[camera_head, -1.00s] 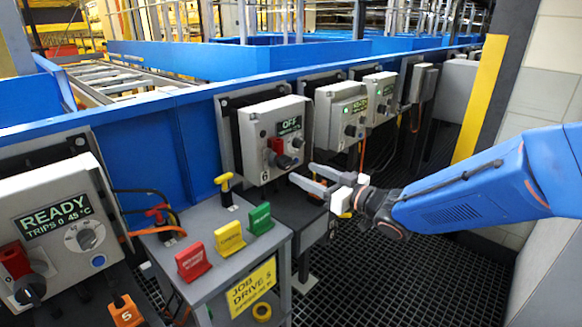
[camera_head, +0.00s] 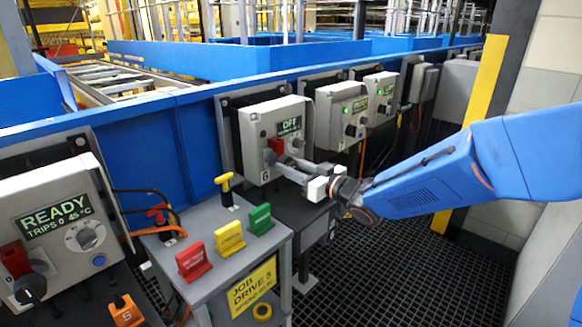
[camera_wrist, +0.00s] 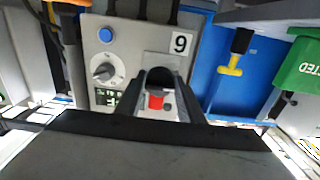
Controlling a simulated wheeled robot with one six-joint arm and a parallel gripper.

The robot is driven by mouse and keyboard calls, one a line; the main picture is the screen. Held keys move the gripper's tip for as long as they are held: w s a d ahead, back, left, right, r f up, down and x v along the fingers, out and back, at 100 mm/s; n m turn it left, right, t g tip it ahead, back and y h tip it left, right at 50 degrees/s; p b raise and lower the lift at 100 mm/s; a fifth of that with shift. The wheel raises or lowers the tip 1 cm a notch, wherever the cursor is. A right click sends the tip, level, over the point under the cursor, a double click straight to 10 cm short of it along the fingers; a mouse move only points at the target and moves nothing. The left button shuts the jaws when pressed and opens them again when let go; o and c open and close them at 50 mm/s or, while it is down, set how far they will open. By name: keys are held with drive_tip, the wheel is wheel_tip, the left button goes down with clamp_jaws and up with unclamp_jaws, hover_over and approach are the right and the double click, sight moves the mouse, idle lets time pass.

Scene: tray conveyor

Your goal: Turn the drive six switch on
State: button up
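The drive six box (camera_head: 256,140) is a grey box on the blue conveyor side, marked 6, with its display (camera_head: 289,125) reading OFF. The wrist view shows this box (camera_wrist: 125,50) upside down. Its black rotary switch (camera_wrist: 160,76) sits beside a red block (camera_wrist: 156,101), which also shows in the head view (camera_head: 276,145). My gripper (camera_head: 283,167) is at the lower right front of the box. In the wrist view my gripper's fingers (camera_wrist: 161,88) stand apart on either side of the switch and red block. I cannot tell whether they touch the switch.
A READY box (camera_head: 50,225) is at left. A grey stand (camera_head: 222,265) below holds red (camera_head: 193,262), yellow (camera_head: 229,238) and green (camera_head: 260,219) tags and a yellow T-handle (camera_head: 226,183). Grating floor is clear at right.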

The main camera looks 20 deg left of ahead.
drive_tip(key=shift+c, duration=0.8)
drive_tip(key=shift+o, duration=0.2)
drive_tip(key=shift+m, duration=1.6)
drive_tip(key=o, duration=1)
drive_tip(key=shift+o, duration=0.2)
drive_tip(key=v, duration=1.7)
drive_tip(key=shift+s+d, duration=0.2)
